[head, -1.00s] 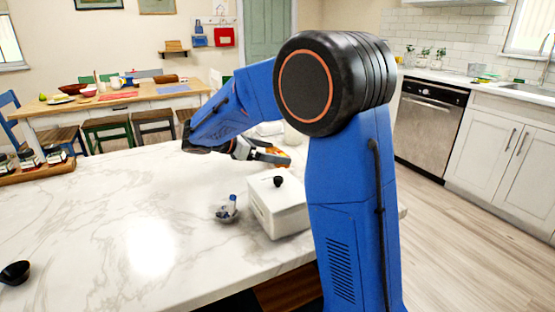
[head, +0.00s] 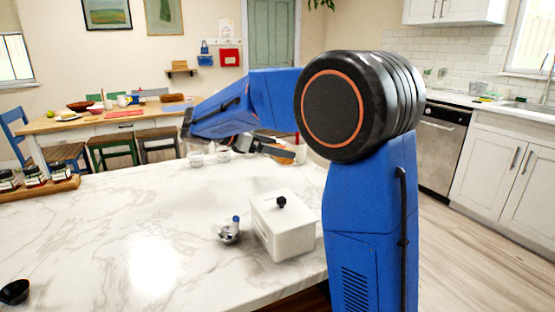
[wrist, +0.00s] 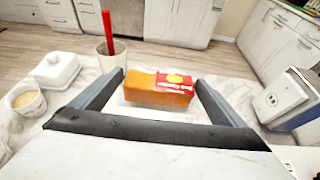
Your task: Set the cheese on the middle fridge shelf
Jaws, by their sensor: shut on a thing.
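The cheese (wrist: 158,88) is an orange block with a red and yellow label. In the wrist view it sits crosswise between the two fingers of my gripper (wrist: 160,84), which is shut on it. A pale surface lies below, and I cannot tell how far above it the cheese is. In the head view my gripper (head: 288,151) is over the far part of the marble counter, beside my arm column. The cheese is hard to make out there. No fridge or fridge shelf is in view.
A white lidded box (head: 284,228) and a small metal pot (head: 229,232) stand on the marble counter (head: 110,235). The wrist view shows a cup with a red utensil (wrist: 110,52), a butter dish (wrist: 57,71) and a bowl (wrist: 25,100). The counter's middle is clear.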

